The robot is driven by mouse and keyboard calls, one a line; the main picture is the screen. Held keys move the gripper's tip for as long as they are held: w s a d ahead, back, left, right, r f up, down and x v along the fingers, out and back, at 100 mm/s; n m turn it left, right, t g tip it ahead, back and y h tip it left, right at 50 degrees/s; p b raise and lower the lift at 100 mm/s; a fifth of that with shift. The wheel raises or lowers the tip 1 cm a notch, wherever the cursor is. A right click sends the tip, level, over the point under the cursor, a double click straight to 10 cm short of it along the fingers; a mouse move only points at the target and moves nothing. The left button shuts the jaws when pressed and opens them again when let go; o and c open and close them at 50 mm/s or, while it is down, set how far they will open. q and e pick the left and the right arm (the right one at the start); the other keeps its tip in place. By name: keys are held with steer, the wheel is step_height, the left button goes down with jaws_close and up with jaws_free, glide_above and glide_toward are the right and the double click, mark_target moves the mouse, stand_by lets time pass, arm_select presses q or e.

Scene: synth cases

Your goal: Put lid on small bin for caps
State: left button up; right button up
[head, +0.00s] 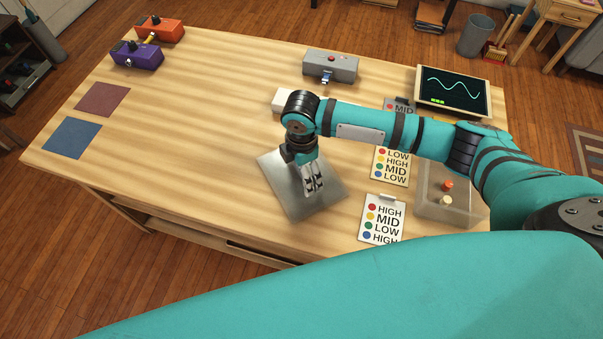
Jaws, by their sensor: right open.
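A small translucent bin (427,208) stands at the table's right front, partly behind my right arm. An orange cap (447,185) and a cream cap (446,201) show inside it. My right gripper (314,190) is open, points down and is over a flat silver-grey plate (290,197) at the table's front middle. I cannot tell whether the fingertips touch the plate, or whether this plate is the lid. A pale flat thing (280,101) behind my right wrist is mostly hidden. My left gripper is not in view.
Colour-label cards (382,221) lie between plate and bin. A screen (453,91) and a grey device (330,66) stand at the back. Orange (160,30) and purple (137,55) devices and two coloured mats (72,138) are at the left. The left middle of the table is clear.

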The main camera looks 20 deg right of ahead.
steer(key=shift+f, duration=0.15)
steer(key=c, duration=1.4)
